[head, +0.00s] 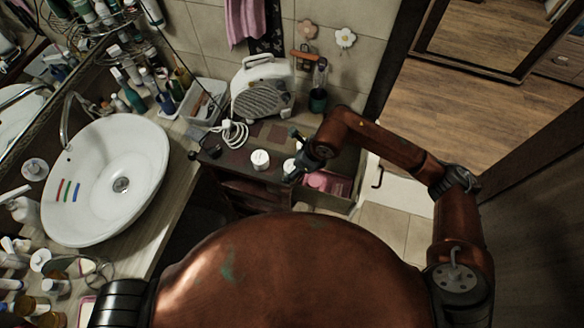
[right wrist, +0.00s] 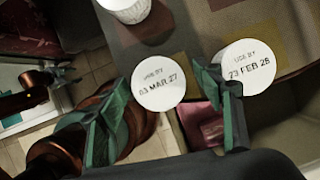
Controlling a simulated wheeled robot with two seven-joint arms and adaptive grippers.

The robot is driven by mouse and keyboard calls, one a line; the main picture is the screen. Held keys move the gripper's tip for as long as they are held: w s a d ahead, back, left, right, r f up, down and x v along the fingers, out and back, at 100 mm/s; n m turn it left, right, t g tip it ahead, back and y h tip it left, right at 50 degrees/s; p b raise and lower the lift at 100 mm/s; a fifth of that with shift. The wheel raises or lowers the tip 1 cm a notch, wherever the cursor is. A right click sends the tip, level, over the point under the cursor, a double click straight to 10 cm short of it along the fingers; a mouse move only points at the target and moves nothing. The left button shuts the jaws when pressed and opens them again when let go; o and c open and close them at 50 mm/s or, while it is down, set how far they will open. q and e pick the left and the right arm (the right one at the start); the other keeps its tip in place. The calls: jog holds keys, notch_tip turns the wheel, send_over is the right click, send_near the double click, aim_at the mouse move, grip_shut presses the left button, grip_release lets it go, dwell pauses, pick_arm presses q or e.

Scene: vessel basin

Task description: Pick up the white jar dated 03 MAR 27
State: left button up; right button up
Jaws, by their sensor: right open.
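The white jar dated 03 MAR 27 (right wrist: 158,84) shows its round lid in the right wrist view. My right gripper (right wrist: 160,76) is open, with its green fingers on either side of that lid in the picture; I cannot tell how high it is above the jar. A second white jar, dated 23 FEB 28 (right wrist: 249,62), is just beyond the right finger. In the head view my right gripper (head: 296,168) is over the dark cabinet top, partly covering a white jar (head: 289,165). Its date is not readable there. My left gripper is not in view.
A white heater (head: 263,88) and coiled cable (head: 233,133) are behind. An open drawer (head: 331,187) holds something pink.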

jog(key=shift+f, duration=0.25)
jog(key=shift+c, duration=0.5)
jog(key=c, duration=1.1)
jog(key=shift+c, duration=0.3)
jog(key=shift+r, duration=0.15)
